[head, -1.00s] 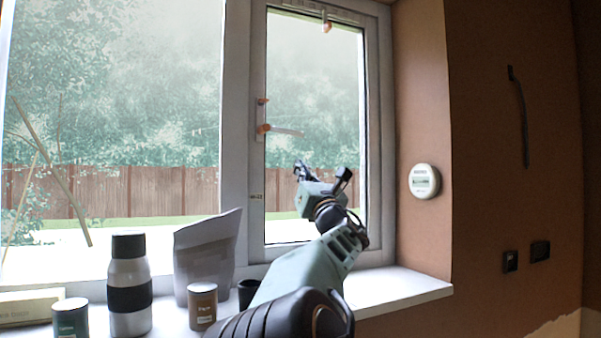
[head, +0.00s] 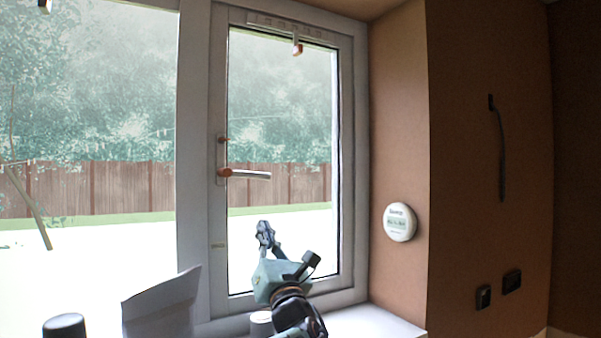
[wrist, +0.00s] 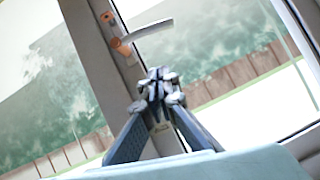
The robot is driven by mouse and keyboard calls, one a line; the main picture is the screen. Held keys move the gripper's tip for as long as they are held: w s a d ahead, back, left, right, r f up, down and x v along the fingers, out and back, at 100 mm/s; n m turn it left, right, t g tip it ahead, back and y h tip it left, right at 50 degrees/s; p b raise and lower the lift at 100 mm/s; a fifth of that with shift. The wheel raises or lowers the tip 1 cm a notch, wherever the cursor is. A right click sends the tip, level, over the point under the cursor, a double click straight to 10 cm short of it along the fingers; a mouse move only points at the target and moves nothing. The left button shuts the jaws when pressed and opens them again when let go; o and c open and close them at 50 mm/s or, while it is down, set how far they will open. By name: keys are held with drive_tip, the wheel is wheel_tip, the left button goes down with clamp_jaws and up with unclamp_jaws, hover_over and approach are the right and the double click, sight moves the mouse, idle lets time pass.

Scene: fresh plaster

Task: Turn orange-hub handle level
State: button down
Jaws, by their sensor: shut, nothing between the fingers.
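The window handle has an orange hub (head: 225,172) on the upright frame of the right-hand sash. Its pale lever (head: 252,175) points right and lies about level, close to parallel with the fence outside. The wrist view is tilted, and there the lever (wrist: 150,31) runs square to the upright frame, with the orange hub (wrist: 120,46) at its left end. My gripper (head: 265,232) is shut and empty. It is below the lever in the head view and apart from it. In the wrist view its closed fingertips (wrist: 158,85) show below the lever with a gap between.
A pale bag (head: 162,306) and a dark-lidded bottle (head: 64,327) stand at lower left. A pale container (head: 262,322) is partly hidden by my arm. A round white thermostat (head: 399,222) is on the right wall. Another orange-tipped fitting (head: 297,47) is on the top frame.

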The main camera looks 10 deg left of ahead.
drive_tip(key=p, duration=0.5)
approach(257, 177)
drive_tip(key=w+a+f, duration=0.1)
drive_tip(key=w+a, duration=0.3)
drive_tip(key=r, duration=0.1)
drive_tip(key=w+r+p, duration=0.1)
drive_tip(key=r, duration=0.1)
drive_tip(key=shift+w+d+r+p, duration=0.1)
drive_tip(key=shift+w+d+p, duration=0.15)
drive_tip(key=shift+w+p, duration=0.1)
drive_tip(key=shift+b, duration=0.3)
drive_tip(key=shift+w+d+r+n+g+y+b, duration=0.1)
drive_tip(key=shift+r+n+g+y+b, duration=0.05)
drive_tip(key=shift+r+n+y+b, duration=0.4)
drive_tip(key=shift+w+d+r+n+g+y+b, duration=0.15)
drive_tip(key=shift+r+n+y+b, duration=0.15)
drive_tip(key=shift+n+b, duration=0.35)
